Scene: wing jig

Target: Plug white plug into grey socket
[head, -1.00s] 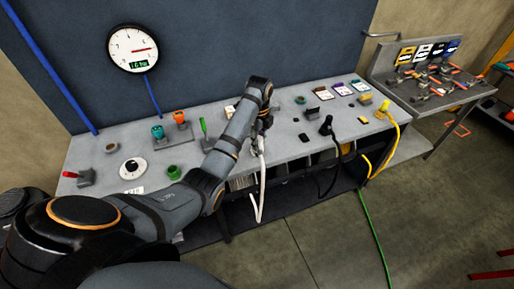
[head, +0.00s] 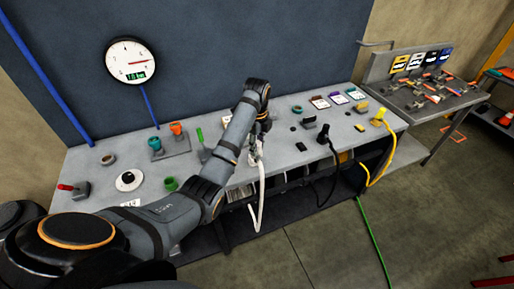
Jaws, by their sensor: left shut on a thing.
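My left gripper (head: 256,143) is shut on the white plug, low over the middle of the grey bench. The plug is mostly hidden by the fingers and blends with its white cable (head: 259,184), which hangs over the front edge of the bench. My arm covers the bench just behind the gripper. I cannot make out the grey socket for certain; it may be hidden behind the arm. I cannot tell whether the plug touches anything. My right gripper is not in view.
To the right stand a black plug (head: 323,133) with a black cable, a dark block (head: 308,121), a yellow block (head: 361,107) and a yellow plug (head: 379,116) with a yellow cable. Green and orange fittings (head: 176,129) stand left of the arm. A gauge (head: 130,61) hangs behind.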

